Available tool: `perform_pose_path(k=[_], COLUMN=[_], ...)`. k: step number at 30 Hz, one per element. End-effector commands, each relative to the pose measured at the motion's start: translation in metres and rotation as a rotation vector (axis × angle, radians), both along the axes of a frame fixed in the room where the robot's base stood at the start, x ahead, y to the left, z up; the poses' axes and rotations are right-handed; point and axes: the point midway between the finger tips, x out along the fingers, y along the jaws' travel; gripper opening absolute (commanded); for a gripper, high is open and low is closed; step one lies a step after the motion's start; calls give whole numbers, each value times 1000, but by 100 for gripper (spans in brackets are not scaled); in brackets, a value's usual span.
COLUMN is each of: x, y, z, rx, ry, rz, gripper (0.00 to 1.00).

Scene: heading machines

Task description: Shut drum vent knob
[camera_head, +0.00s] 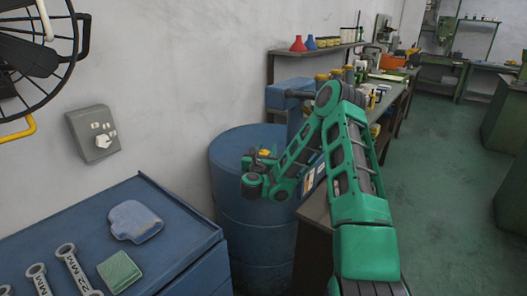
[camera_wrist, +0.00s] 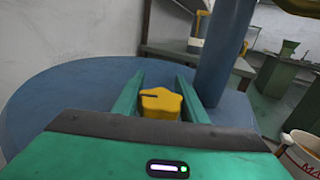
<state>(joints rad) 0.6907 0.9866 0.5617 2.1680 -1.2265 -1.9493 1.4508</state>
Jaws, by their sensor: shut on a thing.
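The blue drum (camera_head: 262,235) stands against the wall in the middle of the head view. Its lid (camera_wrist: 60,98) fills the left of the wrist view. The yellow vent knob (camera_wrist: 160,102) sits on the lid between the two green fingers of my gripper (camera_wrist: 158,95). A dark line marks the knob's top. My gripper (camera_head: 257,160) is over the drum top in the head view and is shut on the knob, of which a small yellow part shows there. The knob's base is hidden by my gripper.
A blue cabinet (camera_head: 180,235) with wrenches and a cloth stands at the left front. A cluttered workbench (camera_head: 400,95) runs behind. Green floor (camera_head: 430,180) is clear at right.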

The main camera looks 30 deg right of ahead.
Motion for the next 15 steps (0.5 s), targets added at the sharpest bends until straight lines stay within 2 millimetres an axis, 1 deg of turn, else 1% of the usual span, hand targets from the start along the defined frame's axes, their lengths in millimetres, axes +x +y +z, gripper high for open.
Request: perform_pose_path(k=[1,15], x=[-1,-2], y=[3,2], z=[-3,-4], rx=[5,3], ry=[5,8], rz=[-6,-28], gripper=[16,17])
